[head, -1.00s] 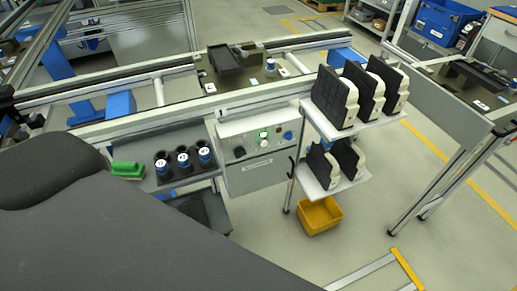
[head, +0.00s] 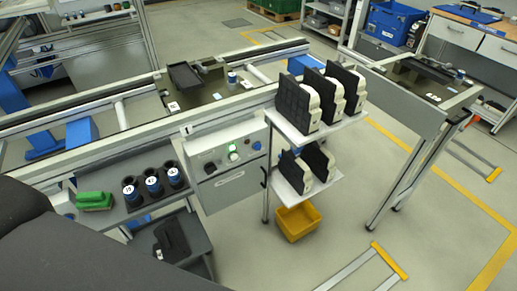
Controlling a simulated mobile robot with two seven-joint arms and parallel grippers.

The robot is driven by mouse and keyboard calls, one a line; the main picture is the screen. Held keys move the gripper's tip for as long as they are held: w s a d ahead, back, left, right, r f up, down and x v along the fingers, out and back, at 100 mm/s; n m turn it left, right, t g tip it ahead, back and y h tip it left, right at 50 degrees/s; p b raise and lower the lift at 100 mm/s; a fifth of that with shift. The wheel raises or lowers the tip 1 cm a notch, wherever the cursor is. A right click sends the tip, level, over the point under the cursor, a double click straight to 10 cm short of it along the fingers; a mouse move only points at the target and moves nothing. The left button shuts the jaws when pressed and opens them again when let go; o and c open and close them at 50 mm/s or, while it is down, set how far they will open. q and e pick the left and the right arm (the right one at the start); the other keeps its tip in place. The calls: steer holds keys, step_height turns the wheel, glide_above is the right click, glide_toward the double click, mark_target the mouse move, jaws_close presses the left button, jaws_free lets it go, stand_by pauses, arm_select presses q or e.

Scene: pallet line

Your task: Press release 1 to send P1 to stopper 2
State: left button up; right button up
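A grey control box (head: 229,187) hangs on the front of the conveyor (head: 110,108). Its face has a green lit button (head: 233,153), a dark knob (head: 210,168) and a blue knob (head: 256,146). The labels are too small to read. A dark pallet (head: 206,96) sits on the conveyor behind the box, with a black tray (head: 186,77) and a small blue-and-white cylinder (head: 232,79) on it. I cannot tell whether it is P1, nor make out stopper 2. Neither gripper is in view; my dark arm or body parts fill the lower left.
A white two-level rack (head: 315,134) with several black-and-white parts stands right of the box, above a yellow bin (head: 298,222). A second conveyor section lies right. Floor ahead right is mostly free.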

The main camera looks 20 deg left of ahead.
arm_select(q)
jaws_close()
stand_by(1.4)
